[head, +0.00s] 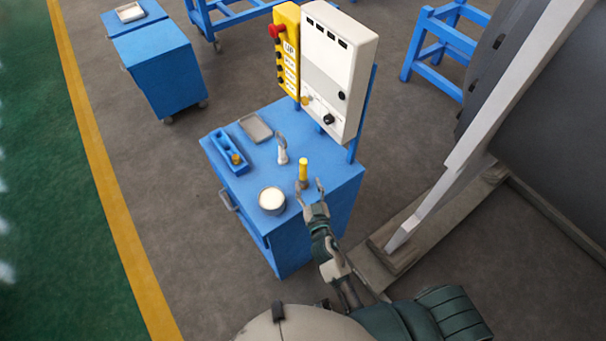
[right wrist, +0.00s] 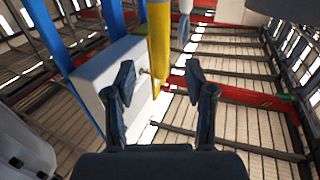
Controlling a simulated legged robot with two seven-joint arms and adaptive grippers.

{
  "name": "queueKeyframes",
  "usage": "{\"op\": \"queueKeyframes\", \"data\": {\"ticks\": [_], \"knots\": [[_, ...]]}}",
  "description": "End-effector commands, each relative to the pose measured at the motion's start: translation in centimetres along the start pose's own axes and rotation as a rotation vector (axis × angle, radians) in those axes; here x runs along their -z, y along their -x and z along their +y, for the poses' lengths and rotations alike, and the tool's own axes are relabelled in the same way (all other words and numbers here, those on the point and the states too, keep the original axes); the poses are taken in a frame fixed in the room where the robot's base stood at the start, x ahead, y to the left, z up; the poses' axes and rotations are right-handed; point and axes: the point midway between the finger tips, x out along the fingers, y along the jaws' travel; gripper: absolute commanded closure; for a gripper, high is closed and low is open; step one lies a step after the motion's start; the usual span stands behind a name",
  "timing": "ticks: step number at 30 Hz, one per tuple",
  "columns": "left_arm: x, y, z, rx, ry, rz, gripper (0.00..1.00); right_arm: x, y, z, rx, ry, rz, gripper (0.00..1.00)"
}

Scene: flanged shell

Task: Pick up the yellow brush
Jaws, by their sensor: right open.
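The yellow brush (head: 303,168) stands upright near the front right of the blue cabinet top. My right gripper (head: 310,187) is open just in front of it, on the near side, with its fingers spread. In the right wrist view the yellow brush (right wrist: 159,45) comes down from the top edge, and its end lies between the two open fingertips (right wrist: 160,76). It appears apart from both fingers. I cannot tell how far beyond the fingertips it is. The brush's lower part is out of the wrist view. My left gripper is not in view.
On the blue cabinet (head: 338,181) stand a round pot (head: 272,199), a white-and-grey tool (head: 282,152), a blue holder (head: 229,150) and a grey tray (head: 256,128). A white control box (head: 336,75) and a yellow button panel (head: 288,50) rise behind the brush.

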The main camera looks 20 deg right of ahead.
Motion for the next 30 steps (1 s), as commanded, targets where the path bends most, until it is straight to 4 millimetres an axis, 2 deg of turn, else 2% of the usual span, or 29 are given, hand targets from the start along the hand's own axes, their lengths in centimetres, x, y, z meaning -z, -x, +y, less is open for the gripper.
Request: {"op": "queueKeyframes", "data": {"ticks": [3, 8, 13, 16, 19, 25, 26, 30], "knots": [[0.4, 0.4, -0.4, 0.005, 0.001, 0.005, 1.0, 0.0, -1.6, 0.1, 0.0, 0.001, -0.001, 0.46], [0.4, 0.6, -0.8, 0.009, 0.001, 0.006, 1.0, 0.1, -2.7, 0.2, 0.0, -0.001, -0.001, 0.46], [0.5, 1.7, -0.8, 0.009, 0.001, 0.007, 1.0, 0.8, -5.3, 0.0, 0.001, 0.0, 0.001, 0.46], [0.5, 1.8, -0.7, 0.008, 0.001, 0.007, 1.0, 0.5, -6.7, -0.1, 0.001, 0.0, 0.0, 0.46], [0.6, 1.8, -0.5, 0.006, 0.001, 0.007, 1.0, 0.4, -7.3, -0.1, 0.001, 0.001, -0.001, 0.46], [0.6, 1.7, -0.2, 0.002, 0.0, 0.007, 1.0, 0.4, -7.3, -0.1, 0.001, 0.0, -0.001, 0.46], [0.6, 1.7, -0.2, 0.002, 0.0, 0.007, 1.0, 0.4, -7.3, -0.1, 0.001, 0.0, -0.001, 0.48], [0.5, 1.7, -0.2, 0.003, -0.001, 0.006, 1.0, 0.4, -7.3, -0.1, 0.001, -0.001, -0.002, 0.83]]}}
